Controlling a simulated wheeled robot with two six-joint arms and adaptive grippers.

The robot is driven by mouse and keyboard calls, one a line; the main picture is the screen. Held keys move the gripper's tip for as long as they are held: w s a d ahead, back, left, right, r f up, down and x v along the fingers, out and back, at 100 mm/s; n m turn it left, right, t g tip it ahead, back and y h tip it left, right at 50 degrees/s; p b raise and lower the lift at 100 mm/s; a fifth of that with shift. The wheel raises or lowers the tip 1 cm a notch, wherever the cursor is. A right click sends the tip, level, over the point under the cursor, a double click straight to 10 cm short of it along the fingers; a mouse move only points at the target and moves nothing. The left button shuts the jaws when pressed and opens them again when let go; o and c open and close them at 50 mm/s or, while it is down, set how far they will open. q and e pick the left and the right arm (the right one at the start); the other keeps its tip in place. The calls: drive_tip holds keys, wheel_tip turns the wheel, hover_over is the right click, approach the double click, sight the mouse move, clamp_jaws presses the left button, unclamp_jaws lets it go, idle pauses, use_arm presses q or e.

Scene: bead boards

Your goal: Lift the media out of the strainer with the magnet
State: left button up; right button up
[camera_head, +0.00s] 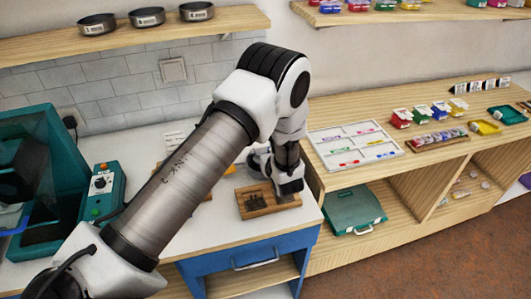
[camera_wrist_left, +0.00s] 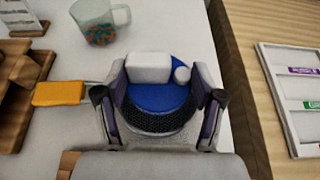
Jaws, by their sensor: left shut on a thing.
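My left gripper (camera_wrist_left: 160,100) is shut on a round blue thing with a white block and a small white knob on top, which looks like the magnet (camera_wrist_left: 160,98). In the head view the gripper (camera_head: 287,184) is low over the right end of the white worktop. Below the blue thing a dark mesh band shows. It looks like the strainer (camera_wrist_left: 152,124), whose orange handle (camera_wrist_left: 58,93) sticks out to the left on a thin rod. I cannot tell whether magnet and mesh touch. No media shows there; the inside of the strainer is hidden.
A clear mug (camera_wrist_left: 101,24) with coloured beads stands beyond the gripper. A wooden tray (camera_head: 247,209) with dark pieces lies just in front of it. Wooden blocks (camera_wrist_left: 17,80) stand left. A wooden shelf unit (camera_head: 318,179) with a white card board (camera_head: 331,161) borders the right.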

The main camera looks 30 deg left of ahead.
use_arm(q)
wheel_tip(320, 180, up, 9)
drive_tip(key=p, duration=0.3)
drive_tip(key=shift+f+p, duration=0.2)
drive_tip(key=shift+p, duration=0.2)
idle(0.4)
